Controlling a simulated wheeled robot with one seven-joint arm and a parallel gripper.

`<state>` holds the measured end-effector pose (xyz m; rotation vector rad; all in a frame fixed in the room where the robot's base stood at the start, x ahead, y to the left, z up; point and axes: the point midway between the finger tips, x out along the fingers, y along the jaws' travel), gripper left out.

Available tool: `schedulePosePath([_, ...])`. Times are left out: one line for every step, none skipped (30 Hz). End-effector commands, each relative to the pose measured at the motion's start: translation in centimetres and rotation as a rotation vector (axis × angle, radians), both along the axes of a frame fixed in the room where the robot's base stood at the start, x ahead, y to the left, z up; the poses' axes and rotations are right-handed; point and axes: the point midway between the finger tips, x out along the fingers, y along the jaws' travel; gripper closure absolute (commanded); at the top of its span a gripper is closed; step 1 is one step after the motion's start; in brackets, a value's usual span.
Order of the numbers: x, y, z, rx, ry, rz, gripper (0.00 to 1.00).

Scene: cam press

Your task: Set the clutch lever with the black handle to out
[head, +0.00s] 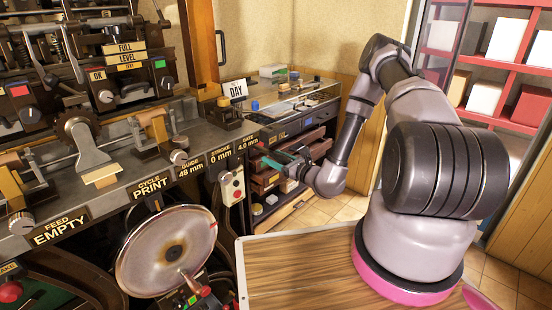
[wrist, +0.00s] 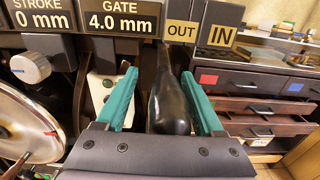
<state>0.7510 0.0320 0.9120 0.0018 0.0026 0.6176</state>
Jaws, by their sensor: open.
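The clutch lever's black handle (wrist: 170,105) stands in the middle of the wrist view, its thick rounded end towards me. My gripper (wrist: 158,75) is open, with one teal finger on each side of the handle. The handle lies nearer the right finger; I cannot tell whether they touch. The OUT plate (wrist: 181,33) and the IN plate (wrist: 222,36) are above, IN to the right of OUT. The lever's upper part runs up just left of and below the OUT plate. In the head view my gripper (head: 275,158) is at the press's right end; the handle is not clear there.
A gate plate (wrist: 122,23) and a grey knob (wrist: 31,67) are left of the lever. A control box with buttons (head: 232,184) hangs close by on the press front. A large disc wheel (head: 150,250) is at lower left. Open drawers (wrist: 265,105) stand to the right.

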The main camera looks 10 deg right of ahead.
Motion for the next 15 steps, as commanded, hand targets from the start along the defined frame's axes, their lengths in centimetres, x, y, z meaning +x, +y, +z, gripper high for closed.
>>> schedulePosePath([0.0, 0.0, 0.0, -0.001, -0.001, -0.001, 0.30])
schedulePosePath([0.1, -0.1, 0.0, 0.000, -0.001, -0.001, 0.30])
schedulePosePath([0.1, -0.1, 0.0, 0.000, -0.001, -0.002, 0.30])
schedulePosePath([0.1, -0.1, 0.0, 0.000, -0.001, -0.002, 0.30])
schedulePosePath([0.1, -0.1, 0.0, 0.000, -0.001, -0.002, 0.30])
schedulePosePath([-0.1, -0.2, 0.0, 0.000, -0.001, -0.003, 0.30])
schedulePosePath([-0.2, -0.3, 0.0, -0.001, -0.001, -0.003, 0.30])
schedulePosePath([-0.4, -0.5, 0.0, -0.001, -0.001, -0.002, 0.30])
schedulePosePath([-0.8, -0.8, 0.0, -0.001, 0.001, -0.003, 0.30])
schedulePosePath([-1.1, -1.0, 0.0, 0.000, 0.001, -0.004, 0.30])
schedulePosePath([-1.5, -1.4, 0.0, 0.000, 0.001, -0.005, 0.30])
schedulePosePath([-2.1, -1.8, 0.0, 0.000, 0.003, -0.006, 0.30])
schedulePosePath([-2.7, -2.1, -0.1, 0.000, 0.003, -0.005, 0.30])
schedulePosePath([-3.2, -2.5, -0.1, -0.001, 0.003, -0.006, 0.30])
schedulePosePath([-3.9, -3.0, -0.1, 0.001, 0.003, -0.005, 0.30])
